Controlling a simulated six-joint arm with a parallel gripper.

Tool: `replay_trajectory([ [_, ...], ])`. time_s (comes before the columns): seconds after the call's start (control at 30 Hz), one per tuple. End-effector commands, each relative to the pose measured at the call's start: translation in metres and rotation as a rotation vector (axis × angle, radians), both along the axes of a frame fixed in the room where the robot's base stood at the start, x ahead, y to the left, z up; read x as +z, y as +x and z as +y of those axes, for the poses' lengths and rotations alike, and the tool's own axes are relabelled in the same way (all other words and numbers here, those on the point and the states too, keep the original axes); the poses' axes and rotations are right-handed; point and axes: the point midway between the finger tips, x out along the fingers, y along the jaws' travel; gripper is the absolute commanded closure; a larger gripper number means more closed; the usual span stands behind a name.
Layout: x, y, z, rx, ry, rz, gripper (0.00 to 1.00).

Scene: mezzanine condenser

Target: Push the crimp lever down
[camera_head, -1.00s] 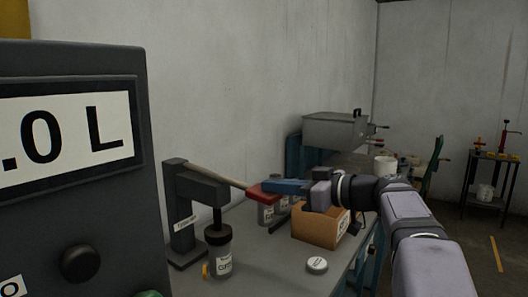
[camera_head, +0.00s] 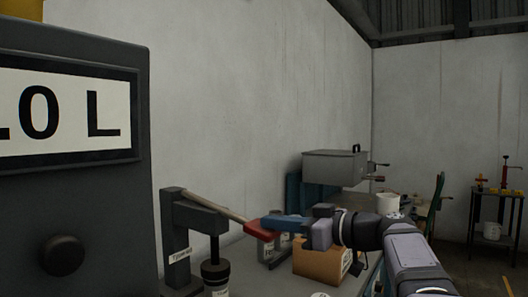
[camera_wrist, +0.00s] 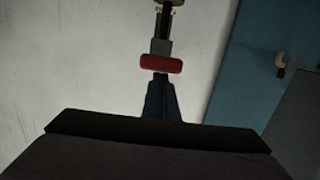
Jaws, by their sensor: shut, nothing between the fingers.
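The crimp lever (camera_head: 214,205) is a tan bar with a red grip (camera_head: 259,230), sloping down to the right from a dark press (camera_head: 174,235). The red grip also shows in the wrist view (camera_wrist: 160,64), just beyond my fingertips. My gripper (camera_head: 268,220) is shut and empty, its blue fingers pointing left at the upper right of the red grip. In the head view the tips overlap or border the grip; I cannot tell whether they touch it. A black-capped bottle (camera_head: 215,274) stands under the press head, its lower part cut off by the frame.
A large dark cabinet (camera_head: 95,220) with a volume display fills the left side. A cardboard box (camera_head: 318,266) is below my gripper, with jars beside it. A grey metal box (camera_head: 334,168) stands behind. A small side table (camera_head: 492,236) is far right.

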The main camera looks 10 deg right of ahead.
Motion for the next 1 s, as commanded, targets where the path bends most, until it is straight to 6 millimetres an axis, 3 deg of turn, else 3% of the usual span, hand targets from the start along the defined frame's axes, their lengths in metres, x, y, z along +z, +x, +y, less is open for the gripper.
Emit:
replay_trajectory([
  [0.03,-0.02,0.001,0.001,0.013,-0.012,0.04,1.0],
  [0.33,-0.017,0.001,0.0,0.013,-0.012,0.039,1.0],
  [0.53,0.001,-0.001,-0.002,0.01,-0.008,0.03,1.0],
  [0.73,0.041,-0.007,-0.007,0.001,-0.001,0.006,1.0],
  [1.0,0.041,-0.046,-0.047,-0.005,0.0,0.002,1.0],
])
